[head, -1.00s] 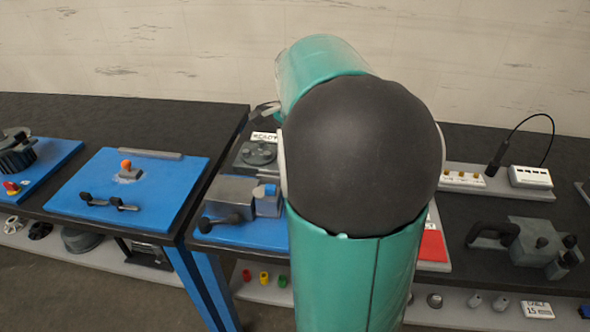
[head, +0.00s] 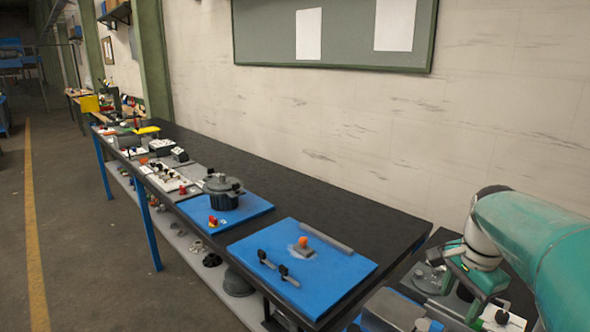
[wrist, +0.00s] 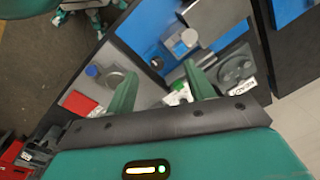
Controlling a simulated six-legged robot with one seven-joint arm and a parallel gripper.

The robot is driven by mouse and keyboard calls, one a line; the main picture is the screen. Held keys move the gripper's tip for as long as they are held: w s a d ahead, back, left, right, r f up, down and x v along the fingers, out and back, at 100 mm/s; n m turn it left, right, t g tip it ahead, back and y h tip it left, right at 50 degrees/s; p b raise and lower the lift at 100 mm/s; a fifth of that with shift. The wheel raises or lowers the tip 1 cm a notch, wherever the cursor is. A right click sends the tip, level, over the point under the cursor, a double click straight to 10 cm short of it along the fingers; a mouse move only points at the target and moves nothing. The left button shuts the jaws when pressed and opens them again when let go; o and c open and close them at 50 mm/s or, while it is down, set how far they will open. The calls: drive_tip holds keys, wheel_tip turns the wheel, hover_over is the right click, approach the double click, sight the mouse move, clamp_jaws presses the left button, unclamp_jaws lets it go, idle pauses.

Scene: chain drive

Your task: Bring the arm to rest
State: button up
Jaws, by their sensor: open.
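My gripper shows in the wrist view (wrist: 161,72), with its two green fingers apart and nothing between them. Its fingers point toward a bench with a blue board (wrist: 150,28), a grey plate with a round disc (wrist: 237,69) and a red block (wrist: 78,103). They look above these things; I cannot tell the exact gap. In the head view my teal arm comes in from the right edge, and the gripper end hangs low at the right over the bench. My arm hides part of the bench there.
A long black bench (head: 330,190) runs along the wall. A blue board with an orange-topped lever (head: 303,243) and a dark round housing (head: 222,192) stand on it. A grey-blue device (head: 395,310) is left of my gripper. The floor at the left (head: 85,240) is clear.

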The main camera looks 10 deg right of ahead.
drive_tip(key=s+a+n+t, duration=0.1)
drive_tip(key=s+a+n, duration=0.2)
drive_tip(key=a+n, duration=0.2)
drive_tip(key=s+a+n+t, duration=0.2)
drive_tip(key=a+n, duration=0.3)
drive_tip(key=a, duration=0.4)
drive_tip(key=s+a+f+n+t, duration=0.1)
drive_tip(key=s+a+n, duration=0.4)
drive_tip(key=a+n, duration=0.1)
drive_tip(key=shift+a, duration=0.45)
drive_tip(key=shift+f, duration=0.1)
